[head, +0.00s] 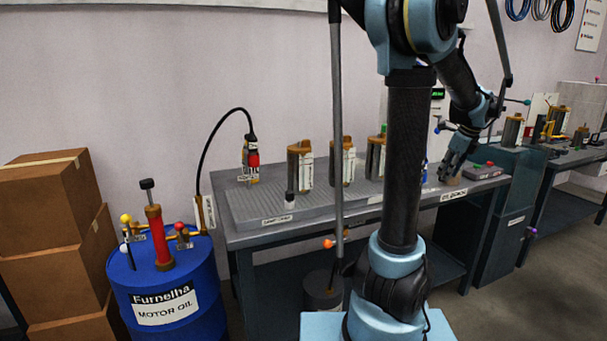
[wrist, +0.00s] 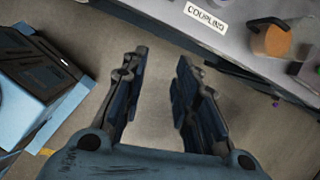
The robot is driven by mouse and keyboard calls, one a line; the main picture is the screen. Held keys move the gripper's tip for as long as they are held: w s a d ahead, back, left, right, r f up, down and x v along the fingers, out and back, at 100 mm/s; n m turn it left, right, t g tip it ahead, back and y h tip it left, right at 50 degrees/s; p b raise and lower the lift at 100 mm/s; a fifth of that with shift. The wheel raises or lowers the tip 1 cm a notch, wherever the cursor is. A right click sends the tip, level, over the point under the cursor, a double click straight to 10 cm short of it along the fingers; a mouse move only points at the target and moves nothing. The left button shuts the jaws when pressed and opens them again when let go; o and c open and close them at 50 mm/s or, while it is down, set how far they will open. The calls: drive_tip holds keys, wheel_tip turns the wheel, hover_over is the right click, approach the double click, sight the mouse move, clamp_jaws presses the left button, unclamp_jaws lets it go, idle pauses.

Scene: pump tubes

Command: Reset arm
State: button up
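My gripper (wrist: 160,70) is open in the wrist view, with its two fingers apart and only floor between them. In the head view my gripper (head: 449,170) hangs over the right end of the grey workbench (head: 330,224). A small orange-brown cylindrical part (wrist: 270,41) lies on the bench near the "COUPLING" label (wrist: 207,14) in the wrist view. My arm's column hides part of the bench in the head view.
A blue motor oil barrel (head: 170,300) with a red pump stands left of the bench, beside stacked cardboard boxes (head: 50,240). Several brown tube assemblies (head: 300,166) stand on the bench. A second bench (head: 560,170) stands at the right, with floor in front.

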drive_tip(key=s+a+f+n, duration=0.1)
drive_tip(key=s+a+n, duration=0.2)
drive_tip(key=a+n, duration=0.3)
drive_tip(key=s+a+f+n+g, duration=0.1)
drive_tip(key=s+a+f+n, duration=0.2)
drive_tip(key=a, duration=0.5)
drive_tip(key=s+a+n, duration=0.4)
drive_tip(key=a+n, duration=0.1)
drive_tip(key=a, duration=0.3)
drive_tip(key=s+a+f+n, duration=0.8)
drive_tip(key=s+f+n, duration=0.3)
drive_tip(key=s+n, duration=0.2)
drive_tip(key=shift+s+a+n+g+h, duration=0.15)
drive_tip(key=shift+a+n+g+h, duration=0.2)
drive_tip(key=shift+n, duration=0.85)
